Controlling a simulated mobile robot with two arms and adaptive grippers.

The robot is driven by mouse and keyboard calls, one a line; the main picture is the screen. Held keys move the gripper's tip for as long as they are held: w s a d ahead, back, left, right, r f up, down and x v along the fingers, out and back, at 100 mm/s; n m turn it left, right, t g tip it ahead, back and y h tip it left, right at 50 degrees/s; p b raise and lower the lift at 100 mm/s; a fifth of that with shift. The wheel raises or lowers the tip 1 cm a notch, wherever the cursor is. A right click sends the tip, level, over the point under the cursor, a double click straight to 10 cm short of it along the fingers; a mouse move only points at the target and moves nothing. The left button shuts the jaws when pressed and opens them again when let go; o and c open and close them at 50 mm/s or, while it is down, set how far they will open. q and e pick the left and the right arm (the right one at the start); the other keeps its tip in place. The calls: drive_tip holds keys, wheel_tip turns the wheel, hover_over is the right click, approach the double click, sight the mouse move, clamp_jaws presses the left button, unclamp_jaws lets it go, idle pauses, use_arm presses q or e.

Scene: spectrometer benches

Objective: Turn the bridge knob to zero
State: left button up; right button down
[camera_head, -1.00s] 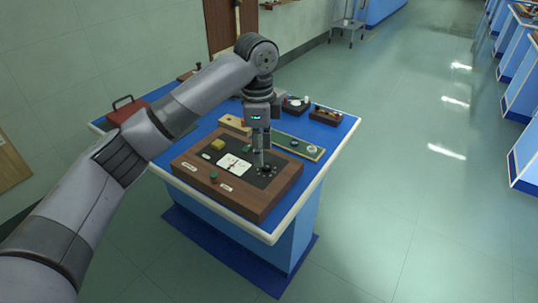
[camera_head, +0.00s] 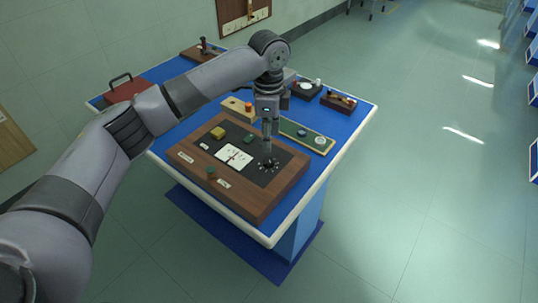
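The wooden-framed bridge box (camera_head: 245,208) with a black panel lies on the blue bench. A small black knob (camera_head: 268,164), ringed by light dial marks, sits on the panel's right part. A white meter card (camera_head: 233,157) is left of it. My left gripper (camera_head: 268,152) points straight down over the knob, its narrow fingers at or just above the knob's top. I cannot tell if they touch it, and the finger gap is too small to make out. The pointer and dial figures are too small to read. My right gripper is out of view.
A yellow block (camera_head: 217,132) and a green knob (camera_head: 211,170) are on the box. Behind it lie a long wooden board (camera_head: 306,134), a dark box with a white knob (camera_head: 307,88) and a red case (camera_head: 127,89). The floor right of the bench is clear.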

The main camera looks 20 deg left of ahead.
sight(269, 160)
use_arm(q)
wheel_tip(269, 160, down, 8)
drive_tip(key=shift+r, duration=0.25)
drive_tip(key=shift+f, duration=0.45)
clamp_jaws()
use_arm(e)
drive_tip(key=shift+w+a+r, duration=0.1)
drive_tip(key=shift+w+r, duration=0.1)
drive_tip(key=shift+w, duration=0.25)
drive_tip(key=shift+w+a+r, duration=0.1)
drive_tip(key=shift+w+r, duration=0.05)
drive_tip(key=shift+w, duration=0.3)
